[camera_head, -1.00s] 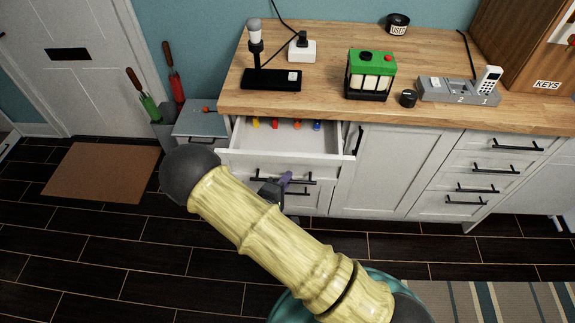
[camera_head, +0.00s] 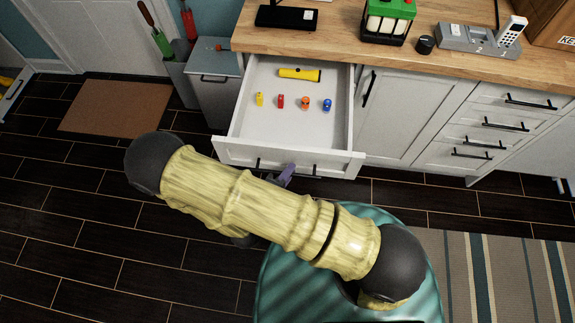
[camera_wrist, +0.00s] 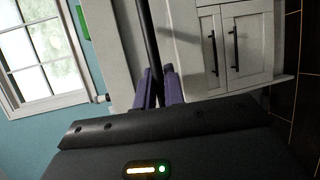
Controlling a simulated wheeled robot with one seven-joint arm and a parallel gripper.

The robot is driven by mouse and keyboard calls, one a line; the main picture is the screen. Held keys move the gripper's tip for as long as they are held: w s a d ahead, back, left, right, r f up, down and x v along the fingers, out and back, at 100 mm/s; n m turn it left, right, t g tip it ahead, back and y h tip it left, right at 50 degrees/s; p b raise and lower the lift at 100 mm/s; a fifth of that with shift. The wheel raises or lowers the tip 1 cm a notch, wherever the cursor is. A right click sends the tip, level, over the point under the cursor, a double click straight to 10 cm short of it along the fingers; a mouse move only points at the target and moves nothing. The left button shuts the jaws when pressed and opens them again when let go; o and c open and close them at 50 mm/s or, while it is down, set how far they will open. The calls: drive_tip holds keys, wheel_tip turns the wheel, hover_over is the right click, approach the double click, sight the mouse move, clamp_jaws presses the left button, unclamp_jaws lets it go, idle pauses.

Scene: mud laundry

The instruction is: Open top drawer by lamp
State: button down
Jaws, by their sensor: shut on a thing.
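The top drawer (camera_head: 236,153) under the left part of the wooden counter stands pulled far out. Its black bar handle (camera_head: 262,163) is on the white front. My gripper (camera_head: 286,173), with purple fingers, is shut on the handle; my arm covers part of this in the head view. In the wrist view the fingers (camera_wrist: 159,90) close around a dark bar (camera_wrist: 150,45). Inside the drawer lie a yellow flashlight (camera_head: 300,74) and several small coloured items (camera_head: 281,101). The lamp's black base (camera_head: 287,16) is on the counter above; its top is out of view.
A green-topped device (camera_head: 389,20) and a phone dock (camera_head: 480,38) stand on the counter (camera_head: 340,42). A grey bin-like cabinet (camera_head: 214,90) is left of the drawer.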

drive_tip(key=c, duration=1.8)
unclamp_jaws()
drive_tip(key=b+v, duration=0.1)
drive_tip(key=v, duration=1.6)
drive_tip(key=shift+s, duration=0.2)
